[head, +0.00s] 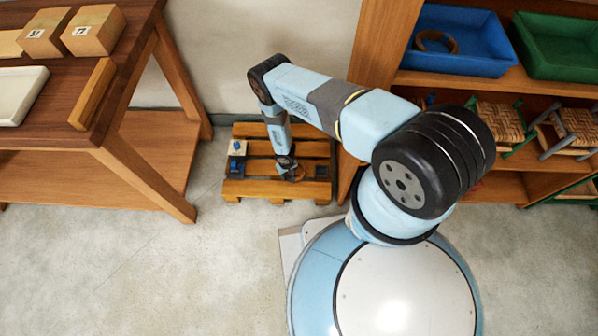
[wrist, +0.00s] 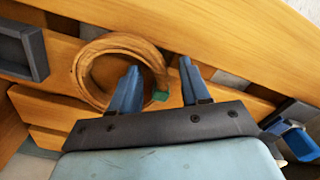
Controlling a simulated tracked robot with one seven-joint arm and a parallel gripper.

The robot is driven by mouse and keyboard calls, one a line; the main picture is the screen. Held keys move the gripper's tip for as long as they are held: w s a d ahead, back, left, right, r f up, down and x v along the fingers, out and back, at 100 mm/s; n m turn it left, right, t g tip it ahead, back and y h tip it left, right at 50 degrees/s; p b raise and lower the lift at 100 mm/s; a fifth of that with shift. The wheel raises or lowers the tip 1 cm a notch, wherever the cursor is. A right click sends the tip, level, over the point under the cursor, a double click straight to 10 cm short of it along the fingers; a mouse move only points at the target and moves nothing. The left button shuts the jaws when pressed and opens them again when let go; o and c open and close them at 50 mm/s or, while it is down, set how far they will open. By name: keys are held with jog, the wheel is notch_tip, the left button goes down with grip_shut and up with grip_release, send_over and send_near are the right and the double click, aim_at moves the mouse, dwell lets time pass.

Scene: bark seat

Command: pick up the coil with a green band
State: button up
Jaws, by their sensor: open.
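The coil with a green band (wrist: 88,72) is a tan-brown ring lying on the wooden slats in the wrist view. Its green band (wrist: 161,95) is on the coil's right side, between my two fingers in the picture. My gripper (wrist: 160,72) is open, with blue fingers; the left finger overlaps the coil's inside and the right finger is outside it, to the right. I cannot tell whether either finger touches the coil. In the head view my gripper (head: 290,172) is low over the pallet, and the coil is mostly hidden behind it.
The wooden pallet (head: 260,189) stands on the floor between a workbench (head: 150,178) and a shelf (head: 375,45). A dark tray (wrist: 22,48) and a blue object (wrist: 298,142) are near the coil. Another coil (head: 436,41) lies in a blue bin (head: 460,62).

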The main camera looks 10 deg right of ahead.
grip_shut()
dwell(0.5)
